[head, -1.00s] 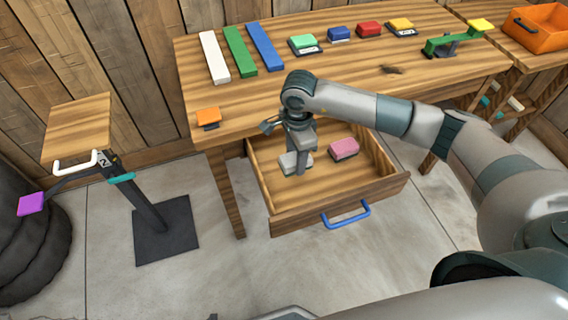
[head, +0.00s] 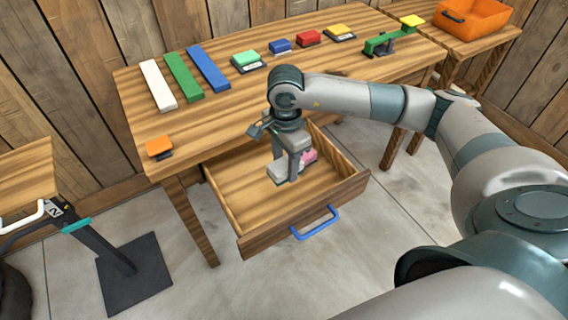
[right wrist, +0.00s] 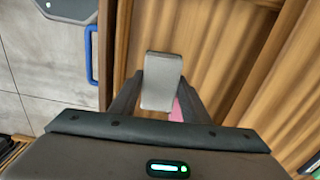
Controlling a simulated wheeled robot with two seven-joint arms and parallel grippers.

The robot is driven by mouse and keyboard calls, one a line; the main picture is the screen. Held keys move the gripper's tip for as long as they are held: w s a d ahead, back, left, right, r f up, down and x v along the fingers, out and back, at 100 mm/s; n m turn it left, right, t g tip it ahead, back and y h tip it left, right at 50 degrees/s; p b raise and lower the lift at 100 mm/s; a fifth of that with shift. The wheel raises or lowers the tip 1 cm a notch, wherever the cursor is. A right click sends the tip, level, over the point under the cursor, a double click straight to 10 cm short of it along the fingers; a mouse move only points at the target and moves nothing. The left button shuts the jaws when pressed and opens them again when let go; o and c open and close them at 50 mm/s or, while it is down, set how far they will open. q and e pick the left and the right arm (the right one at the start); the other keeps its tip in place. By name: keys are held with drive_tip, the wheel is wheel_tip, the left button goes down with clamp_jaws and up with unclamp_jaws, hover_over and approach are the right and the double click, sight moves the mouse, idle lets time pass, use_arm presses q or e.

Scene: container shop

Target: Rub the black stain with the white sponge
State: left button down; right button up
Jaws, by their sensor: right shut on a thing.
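The white sponge (right wrist: 161,82) shows as a pale grey-white block between the fingers of my right gripper (head: 289,170). The gripper is shut on it and points down inside the open drawer (head: 310,217). I cannot tell whether the sponge is clear of the drawer floor. A pink sponge (head: 309,156) lies in the drawer just behind the gripper, partly hidden; a bit of it shows in the right wrist view (right wrist: 176,111). The black stain cannot be made out now; my right arm covers part of the table top (head: 225,115). My left gripper is not in view.
White (head: 158,86), green (head: 183,78) and blue (head: 208,69) bars lie on the table, with several coloured blocks behind. An orange block (head: 159,147) sits at the near left corner. The drawer's blue handle (head: 315,223) sticks out. An orange crate (head: 475,17) stands far right.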

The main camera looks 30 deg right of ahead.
drive_tip(key=shift+o, duration=0.9)
drive_tip(key=shift+a+r+n, duration=0.25)
drive_tip(key=shift+r+n, duration=0.05)
drive_tip(key=shift+n, duration=0.2)
drive_tip(key=shift+c, duration=0.5)
drive_tip(key=a+r+n, duration=0.1)
drive_tip(key=n, duration=0.1)
drive_tip(key=s+a+r+n, duration=0.1)
drive_tip(key=r+n, duration=0.1)
drive_tip(key=n, duration=0.1)
drive_tip(key=s+a+r+n, duration=0.1)
drive_tip(key=n, duration=0.2)
drive_tip(key=shift+s+a+r, duration=0.15)
drive_tip(key=shift+a+r, duration=0.1)
drive_tip(key=shift+r, duration=0.15)
drive_tip(key=s+r+n, duration=0.1)
drive_tip(key=n, duration=0.1)
drive_tip(key=s+a+r+n, duration=0.1)
drive_tip(key=n, duration=0.2)
drive_tip(key=s+a+r+n, duration=0.1)
drive_tip(key=n, duration=0.2)
drive_tip(key=shift+s+r, duration=0.1)
drive_tip(key=shift+r, duration=0.3)
drive_tip(key=shift+d, duration=0.1)
